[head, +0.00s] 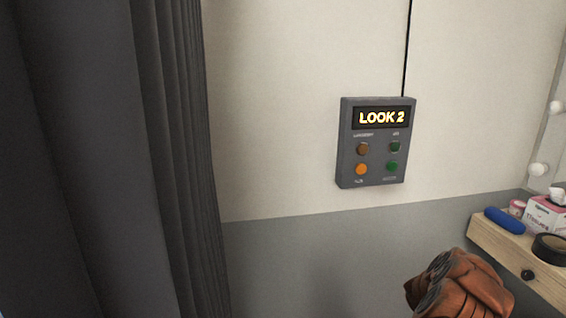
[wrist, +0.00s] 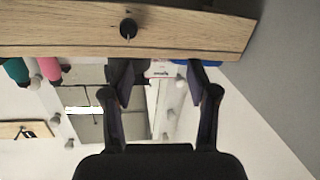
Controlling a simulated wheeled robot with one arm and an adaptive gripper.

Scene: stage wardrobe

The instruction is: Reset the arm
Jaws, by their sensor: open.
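My gripper (wrist: 163,82) shows in the wrist view with its two dark fingers spread apart and nothing held between them. It faces the wooden dressing table (wrist: 70,38), which appears upside down across the top of that view, with its dark round knob (wrist: 128,28). Beyond the fingers are a mirror with round bulbs and part of a white box (wrist: 160,70). I cannot tell how far the fingertips are from the table. The gripper's fingers do not show in the head view.
A grey control box (head: 373,178) reading "LOOK 2" hangs on the wall, its orange button (head: 361,169) bright. A dark curtain (head: 90,150) fills the left. The wooden ledge (head: 490,238) at right holds a blue case (head: 505,220), a tissue box (head: 546,214) and a dark round tin (head: 550,247).

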